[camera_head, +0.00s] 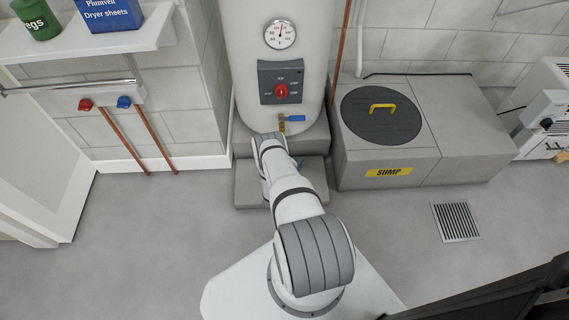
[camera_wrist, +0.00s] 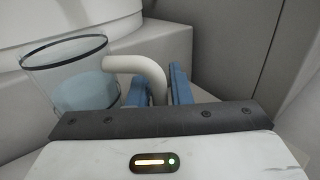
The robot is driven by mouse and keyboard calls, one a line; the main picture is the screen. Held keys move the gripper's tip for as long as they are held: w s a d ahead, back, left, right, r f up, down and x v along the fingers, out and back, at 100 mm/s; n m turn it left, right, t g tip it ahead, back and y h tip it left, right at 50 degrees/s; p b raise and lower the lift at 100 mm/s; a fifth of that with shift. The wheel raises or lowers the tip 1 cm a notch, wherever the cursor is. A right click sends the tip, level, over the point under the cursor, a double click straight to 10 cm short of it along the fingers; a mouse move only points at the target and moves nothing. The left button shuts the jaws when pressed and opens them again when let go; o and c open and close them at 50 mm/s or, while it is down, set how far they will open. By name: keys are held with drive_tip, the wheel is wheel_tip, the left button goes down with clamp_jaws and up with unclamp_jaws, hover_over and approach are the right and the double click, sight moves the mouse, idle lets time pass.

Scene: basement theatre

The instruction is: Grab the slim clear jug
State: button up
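The slim clear jug (camera_wrist: 72,76) has a dark rim and a thick white handle (camera_wrist: 138,63). It is at the left in the wrist view and leans a little in that picture. The blue fingers of my gripper (camera_wrist: 159,90) are on either side of the handle's lower part. The jug's base is partly hidden behind my gripper. In the head view my arm hides the jug, and only a bit of my gripper (camera_head: 298,164) shows at the low grey step (camera_head: 250,188).
The white tank (camera_head: 240,60) with a gauge and red dial stands close behind, with a blue-handled tap (camera_head: 290,119) low on its front. The grey sump box (camera_head: 460,130) is to the right. A floor grate (camera_head: 456,221) lies further right. The floor at left is clear.

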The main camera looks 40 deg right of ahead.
clamp_jaws()
drive_tip(key=shift+r, duration=0.2)
idle(0.4)
